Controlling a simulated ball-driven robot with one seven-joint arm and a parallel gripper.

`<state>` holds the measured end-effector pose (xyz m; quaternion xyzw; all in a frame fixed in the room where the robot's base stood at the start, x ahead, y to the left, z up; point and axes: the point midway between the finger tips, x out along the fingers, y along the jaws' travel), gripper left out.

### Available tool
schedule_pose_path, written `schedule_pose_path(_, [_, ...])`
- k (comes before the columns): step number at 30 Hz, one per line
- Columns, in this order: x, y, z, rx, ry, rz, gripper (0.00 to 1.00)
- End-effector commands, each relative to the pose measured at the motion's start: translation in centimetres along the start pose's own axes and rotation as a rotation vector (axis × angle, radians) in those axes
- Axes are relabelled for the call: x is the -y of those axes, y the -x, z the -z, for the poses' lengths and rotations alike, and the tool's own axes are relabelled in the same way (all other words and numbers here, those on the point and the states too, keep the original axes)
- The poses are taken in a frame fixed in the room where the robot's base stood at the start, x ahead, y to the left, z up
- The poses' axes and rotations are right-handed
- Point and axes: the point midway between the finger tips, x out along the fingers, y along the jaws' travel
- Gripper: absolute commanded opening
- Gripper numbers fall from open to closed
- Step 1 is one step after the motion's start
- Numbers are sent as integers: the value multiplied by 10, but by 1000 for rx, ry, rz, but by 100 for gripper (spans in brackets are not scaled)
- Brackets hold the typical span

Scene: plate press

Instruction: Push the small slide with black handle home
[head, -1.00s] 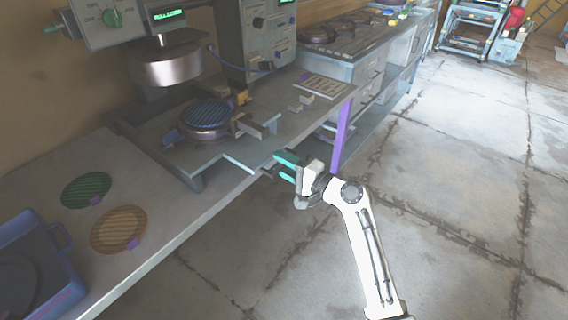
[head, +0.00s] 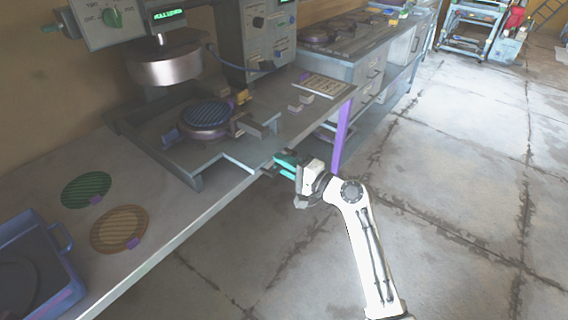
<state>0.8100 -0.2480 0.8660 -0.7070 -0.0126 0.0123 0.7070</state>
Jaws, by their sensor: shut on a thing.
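The small slide appears as a pale bar (head: 243,165) at the front right corner of the press base, reaching out toward the table's front edge. Its black handle is mostly hidden at my fingers, with only small dark bits showing there. My gripper (head: 286,162) has teal fingers and is shut on the handle at the table's front edge, coming from the right. The press base (head: 190,180) carries a round dark ribbed plate (head: 206,112) under a raised metal press head (head: 165,65).
A grey bar with a tan block (head: 256,126) stands right of the plate. A green disc (head: 87,189), an orange disc (head: 119,229) and a blue tray (head: 62,285) lie at left. A purple table leg (head: 341,135) stands behind my gripper.

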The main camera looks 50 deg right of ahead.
Motion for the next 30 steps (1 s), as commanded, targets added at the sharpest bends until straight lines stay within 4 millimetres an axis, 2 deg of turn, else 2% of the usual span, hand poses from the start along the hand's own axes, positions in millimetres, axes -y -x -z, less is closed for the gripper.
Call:
schedule_pose_path(4, [-1,-3,0,1,0,-1,0])
schedule_pose_path(8, [-1,-16,0,2,1,-1,0])
schedule_pose_path(11, [-1,-33,0,2,0,0,0])
schedule_pose_path(24, [-2,-128,0,1,0,0,0])
schedule_pose_path(30, [-2,-157,0,0,0,-1,0])
